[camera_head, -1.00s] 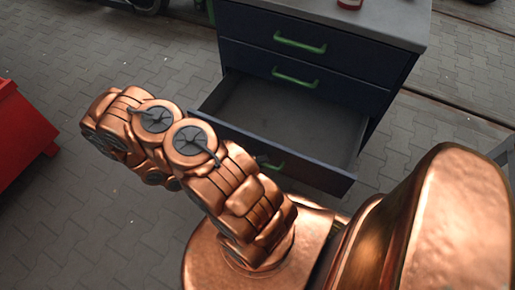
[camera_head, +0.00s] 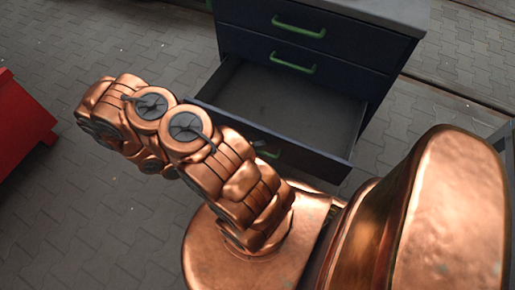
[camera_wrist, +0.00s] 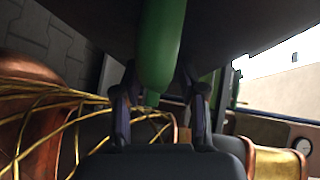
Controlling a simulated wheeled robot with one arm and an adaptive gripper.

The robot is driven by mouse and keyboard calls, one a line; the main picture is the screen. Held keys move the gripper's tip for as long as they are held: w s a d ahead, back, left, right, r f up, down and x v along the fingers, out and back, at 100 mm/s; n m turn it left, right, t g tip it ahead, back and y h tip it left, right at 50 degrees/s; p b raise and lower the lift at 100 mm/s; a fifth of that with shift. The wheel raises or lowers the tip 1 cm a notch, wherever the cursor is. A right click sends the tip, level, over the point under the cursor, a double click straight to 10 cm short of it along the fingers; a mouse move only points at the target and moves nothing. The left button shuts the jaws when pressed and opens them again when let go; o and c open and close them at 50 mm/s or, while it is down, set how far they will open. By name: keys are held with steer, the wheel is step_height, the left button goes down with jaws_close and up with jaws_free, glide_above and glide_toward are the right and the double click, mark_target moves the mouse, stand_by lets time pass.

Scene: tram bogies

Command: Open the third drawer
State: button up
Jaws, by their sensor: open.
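The dark blue cabinet (camera_head: 315,40) has green bar handles on its drawers. Its third drawer (camera_head: 290,105) is pulled well out and looks empty inside. The third drawer's handle (camera_head: 267,152) is partly hidden behind my arm in the head view. In the wrist view a green handle (camera_wrist: 162,45) looms close, running down between the two dark fingers of my gripper (camera_wrist: 161,85). The fingers are apart, with one on each side of the handle. I cannot tell whether they touch it. My gripper is hidden in the head view.
The two upper drawers, with handles (camera_head: 298,27) and (camera_head: 292,63), are shut. A red box-like object (camera_head: 20,125) stands at the left edge. Grey paved floor (camera_head: 60,215) is free between it and the cabinet. A rail groove runs at the right.

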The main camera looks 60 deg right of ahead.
steer(key=v, duration=1.2)
steer(key=shift+w+r, duration=0.1)
stand_by(0.5)
steer(key=a+r+m+t+y, duration=0.1)
steer(key=a+r+m+y, duration=0.2)
steer(key=r+m, duration=0.4)
steer(key=a+r+m+t+y, duration=0.1)
steer(key=a+r+m+y, duration=0.2)
steer(key=r+m, duration=0.45)
steer(key=s+a+r+m+t+y, duration=0.3)
steer(key=s+a+r+m, duration=0.15)
steer(key=r+m, duration=0.25)
steer(key=s+a+r+m+t+y, duration=0.3)
steer(key=a+r+m, duration=0.25)
steer(key=m, duration=0.25)
step_height(320, 180, up, 19)
steer(key=t+p, duration=0.1)
steer(key=p, duration=1.5)
steer(key=shift+w+d+f+p, duration=0.2)
steer(key=shift+w+d+p, duration=0.05)
steer(key=shift+p, duration=0.15)
